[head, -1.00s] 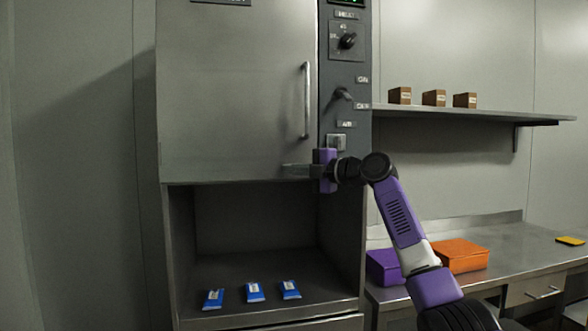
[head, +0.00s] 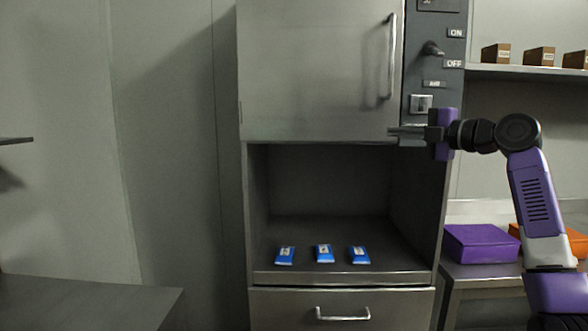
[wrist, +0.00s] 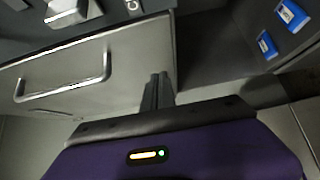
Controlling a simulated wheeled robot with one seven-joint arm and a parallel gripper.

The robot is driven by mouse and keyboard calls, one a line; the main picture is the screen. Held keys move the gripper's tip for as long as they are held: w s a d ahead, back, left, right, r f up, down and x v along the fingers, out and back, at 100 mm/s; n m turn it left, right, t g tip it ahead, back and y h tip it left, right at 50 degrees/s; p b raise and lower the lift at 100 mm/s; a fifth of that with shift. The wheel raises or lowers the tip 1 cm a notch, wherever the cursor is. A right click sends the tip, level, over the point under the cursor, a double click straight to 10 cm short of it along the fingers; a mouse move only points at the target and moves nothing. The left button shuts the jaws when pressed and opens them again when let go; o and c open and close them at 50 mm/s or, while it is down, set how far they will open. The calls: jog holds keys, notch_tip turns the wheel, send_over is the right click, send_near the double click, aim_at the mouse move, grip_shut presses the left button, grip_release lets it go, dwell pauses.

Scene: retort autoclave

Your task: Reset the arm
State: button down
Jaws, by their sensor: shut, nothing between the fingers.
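My gripper (head: 392,134) is shut and empty in the head view. It points left, near the lower right edge of the closed autoclave door (head: 310,70), below the door handle (head: 391,57). The purple wrist and bent arm reach in from the right. In the wrist view the two fingers of my gripper (wrist: 158,88) lie together, with the door and its handle (wrist: 62,76) to their left. Whether the fingertips touch the door cannot be told.
Three blue packets (head: 324,254) lie in the open bay under the door. A control panel (head: 433,50) with a switch stands above my wrist. A purple box (head: 480,243) sits on the right bench; brown boxes (head: 539,57) stand on a shelf. A dark table (head: 85,300) is at lower left.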

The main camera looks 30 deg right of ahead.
jog(key=s+d+r+m+t+h, duration=0.25)
jog(key=r+m+h, duration=0.2)
jog(key=m, duration=0.25)
jog(key=s+a+f+m+h+p, duration=0.1)
jog(key=a+f+m+h, duration=0.3)
jog(key=f+m, duration=0.5)
jog(key=s+a+f+m+h, duration=0.1)
jog(key=a+f+m+h, duration=0.4)
jog(key=f, duration=0.8)
jog(key=s+a+f+m+y+p, duration=0.15)
jog(key=s+a+f+m, duration=0.35)
jog(key=a+f, duration=0.55)
jog(key=s+a+f+n+g+y, duration=0.1)
jog(key=s+a+f+n+y, duration=0.1)
jog(key=s+a, duration=0.6)
jog(key=s+a+f+n+g+y+p, duration=0.1)
jog(key=s+a+f+y, duration=0.3)
jog(key=s, duration=1)
jog(key=s+a+f+n+g+y+p, duration=0.1)
jog(key=s+a+f+n+g+y, duration=0.2)
jog(key=s+a+f, duration=0.4)
jog(key=s+a+y, duration=0.1)
jog(key=s+a, duration=0.3)
jog(key=a, duration=0.2)
jog(key=shift+a+f+n, duration=0.3)
jog(key=shift+f+n, duration=0.05)
jog(key=shift+n, duration=0.05)
